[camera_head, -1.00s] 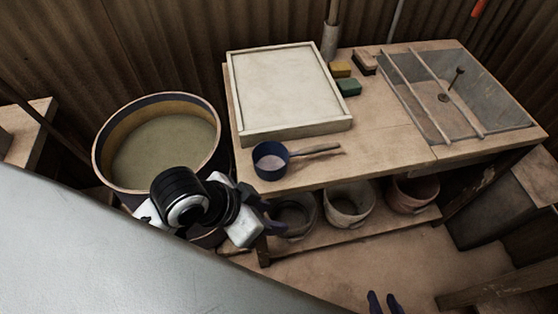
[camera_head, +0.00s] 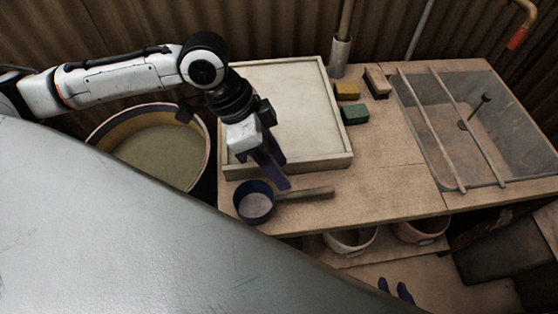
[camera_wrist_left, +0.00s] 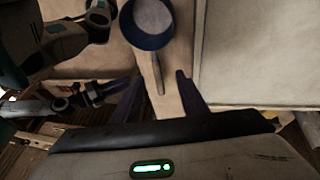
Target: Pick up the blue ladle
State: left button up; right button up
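The blue ladle (camera_head: 255,205) rests on the wooden bench near its front left corner. Its brown handle points right in the head view. My left gripper (camera_head: 278,182) is over the bench, fingers pointing down close to the ladle's handle, just behind it in the picture. In the left wrist view the ladle's bowl (camera_wrist_left: 147,24) is at the top and its handle runs down towards the space between the spread, empty fingers (camera_wrist_left: 160,90). I cannot tell how high the fingers are above the handle. My right gripper (camera_head: 395,288) shows only as two separated fingertips at the bottom.
A pale framed board (camera_head: 300,115) lies just behind the ladle. A large round tub (camera_head: 100,130) stands left of the bench.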

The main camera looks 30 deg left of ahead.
aim_at(296, 192)
pick_arm(q)
jog(key=x, duration=0.4)
jog(key=shift+s+d+f, duration=0.2)
jog(key=shift+d+f, duration=0.05)
jog(key=shift+f, duration=0.1)
jog(key=x, duration=0.4)
jog(key=shift+d+f+b, duration=0.15)
jog(key=shift+d+b, duration=0.15)
jog(key=shift+d, duration=0.05)
jog(key=shift+w+d+f, duration=0.1)
jog(key=shift+d+f, duration=0.05)
jog(key=shift+f, duration=0.1)
pick_arm(e)
jog(key=shift+s+f, duration=0.65)
jog(key=shift+s, duration=0.1)
pick_arm(q)
jog(key=shift+c, duration=0.5)
grip_shut()
pick_arm(e)
jog(key=shift+s, duration=0.2)
